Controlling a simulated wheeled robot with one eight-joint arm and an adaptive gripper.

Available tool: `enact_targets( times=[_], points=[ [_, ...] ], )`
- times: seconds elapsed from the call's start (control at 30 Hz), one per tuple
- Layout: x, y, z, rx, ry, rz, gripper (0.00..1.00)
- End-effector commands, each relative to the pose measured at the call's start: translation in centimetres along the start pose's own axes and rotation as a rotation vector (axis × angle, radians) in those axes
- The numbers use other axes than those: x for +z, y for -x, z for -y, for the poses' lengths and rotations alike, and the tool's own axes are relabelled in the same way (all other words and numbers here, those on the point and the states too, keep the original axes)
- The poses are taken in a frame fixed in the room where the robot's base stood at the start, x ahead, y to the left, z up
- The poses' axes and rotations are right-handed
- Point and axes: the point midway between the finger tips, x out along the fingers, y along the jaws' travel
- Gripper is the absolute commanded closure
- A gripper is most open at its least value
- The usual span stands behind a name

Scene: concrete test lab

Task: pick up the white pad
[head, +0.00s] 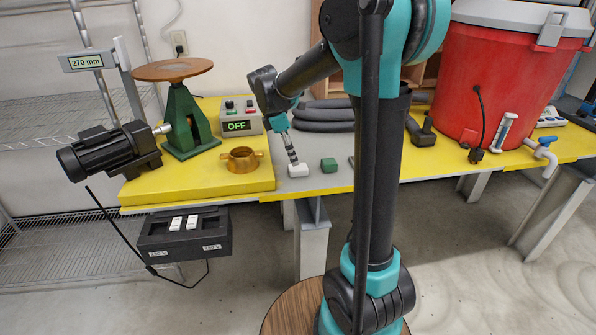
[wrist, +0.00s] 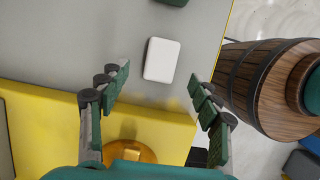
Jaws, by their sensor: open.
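The white pad (head: 298,171) lies flat on the grey part of the bench top, near its front edge. In the wrist view the white pad (wrist: 162,60) is a rounded rectangle, slightly tilted in the picture. My gripper (head: 292,156) hangs just above the pad in the head view. In the wrist view my gripper (wrist: 158,75) is open and empty, with one finger left and one right of the pad and space on both sides. The exact height gap is hard to tell.
A green block (head: 328,165) lies right of the pad. A brass ring (head: 241,160) stands on the yellow board (head: 200,188) to the left. Dark hoses (head: 325,115) lie behind. A wooden barrel (wrist: 262,88) stands beyond the bench edge.

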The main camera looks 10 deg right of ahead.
Motion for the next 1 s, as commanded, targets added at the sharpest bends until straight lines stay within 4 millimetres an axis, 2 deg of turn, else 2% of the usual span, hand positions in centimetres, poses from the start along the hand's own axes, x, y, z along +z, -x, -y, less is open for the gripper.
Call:
enact_targets(
  times=[0.3, 0.63, 1.0],
  points=[
    [0.3, -4.2, 0.2, 0.0, -0.001, 0.0, 0.36],
    [0.3, -4.8, 0.2, 0.0, 0.0, 0.0, 0.37],
    [0.3, -4.8, 0.2, 0.0, 0.0, 0.0, 0.83]
  ],
)
